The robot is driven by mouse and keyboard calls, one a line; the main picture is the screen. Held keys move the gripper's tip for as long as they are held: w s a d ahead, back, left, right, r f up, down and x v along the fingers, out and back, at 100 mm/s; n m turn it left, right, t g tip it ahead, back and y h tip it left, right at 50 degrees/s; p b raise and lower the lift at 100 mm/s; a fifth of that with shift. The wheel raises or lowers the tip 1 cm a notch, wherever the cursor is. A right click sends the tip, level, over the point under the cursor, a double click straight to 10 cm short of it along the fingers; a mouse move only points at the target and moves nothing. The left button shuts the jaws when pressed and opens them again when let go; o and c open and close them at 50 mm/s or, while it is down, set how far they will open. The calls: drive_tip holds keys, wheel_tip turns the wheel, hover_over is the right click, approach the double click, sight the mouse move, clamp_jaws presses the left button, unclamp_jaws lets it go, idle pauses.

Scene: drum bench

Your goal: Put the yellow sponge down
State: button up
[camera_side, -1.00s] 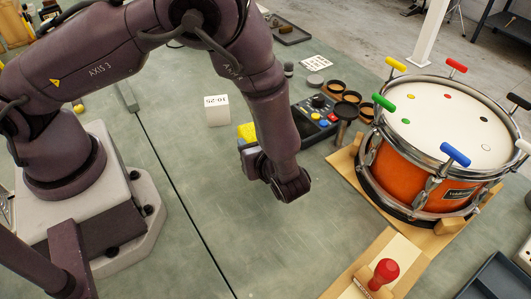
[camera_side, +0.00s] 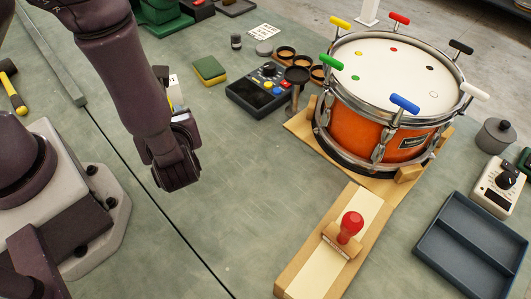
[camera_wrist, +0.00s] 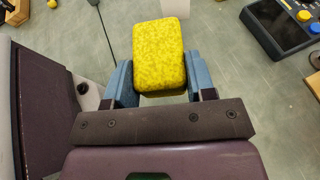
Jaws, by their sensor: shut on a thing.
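The yellow sponge (camera_wrist: 160,45) is between the two blue fingers of my gripper (camera_wrist: 160,80) in the wrist view, and the gripper is shut on it. Only its speckled yellow faces show. In the side view my gripper (camera_side: 177,120) is left of the drum, near the white card, and my wrist hides most of it and nearly all of the sponge. I cannot tell whether the sponge touches the bench.
A white card (camera_side: 173,80) stands just behind my gripper. A control box (camera_side: 262,90), an orange drum (camera_side: 365,120), a red-handled stamp (camera_side: 350,226) on a wooden board (camera_side: 296,270) and a dark tray (camera_side: 475,248) are to the right. The bench right of my gripper is clear.

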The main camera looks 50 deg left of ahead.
drive_tip(key=w+d+f+m+t+h, duration=0.3)
drive_tip(key=w+d+m+t, duration=0.2)
drive_tip(key=w+d, duration=0.25)
drive_tip(key=m+t+h, duration=0.3)
drive_tip(key=m+h, duration=0.2)
hover_over(270, 171)
wheel_tip(270, 171, down, 4)
drive_tip(key=shift+f, duration=2.15)
drive_tip(key=shift+f, duration=0.15)
drive_tip(key=o, duration=0.9)
